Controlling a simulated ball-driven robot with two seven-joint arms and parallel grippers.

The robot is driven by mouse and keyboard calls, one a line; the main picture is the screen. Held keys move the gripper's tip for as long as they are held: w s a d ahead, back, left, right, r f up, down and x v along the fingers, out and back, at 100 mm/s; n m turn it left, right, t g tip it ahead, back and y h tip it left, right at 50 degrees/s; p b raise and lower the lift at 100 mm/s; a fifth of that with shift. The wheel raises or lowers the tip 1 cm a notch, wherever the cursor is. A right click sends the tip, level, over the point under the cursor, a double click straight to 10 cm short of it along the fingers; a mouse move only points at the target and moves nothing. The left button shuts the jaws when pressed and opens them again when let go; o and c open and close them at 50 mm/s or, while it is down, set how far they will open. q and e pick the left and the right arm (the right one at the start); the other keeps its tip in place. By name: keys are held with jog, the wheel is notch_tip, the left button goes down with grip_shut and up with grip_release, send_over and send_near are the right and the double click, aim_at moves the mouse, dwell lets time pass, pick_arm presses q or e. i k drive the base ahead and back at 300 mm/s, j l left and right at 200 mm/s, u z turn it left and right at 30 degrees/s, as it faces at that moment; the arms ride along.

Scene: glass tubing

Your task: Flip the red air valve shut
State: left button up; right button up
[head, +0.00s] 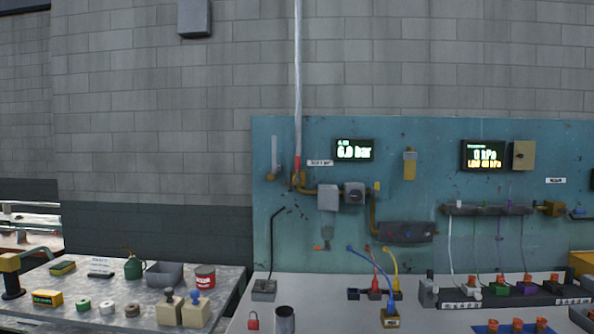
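A red handle (298,165) stands upright along the lower end of a pale vertical pipe on the teal panel, just above a brass fitting (297,180). It looks like the red air valve, in line with the pipe, but it is small in the head view. A display (354,150) to its right reads 6.0 bar. Neither of my grippers is in view.
The teal panel (430,135) also carries a second display (484,155) reading 0 kPa, grey boxes and a manifold. A light bench (350,320) below holds a metal cup (284,318), a red padlock (253,321) and coloured hoses. A left table (60,310) is cluttered.

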aim_at(298, 179)
jog(key=i+j+z, duration=0.4)
jog(key=i+j, duration=0.95)
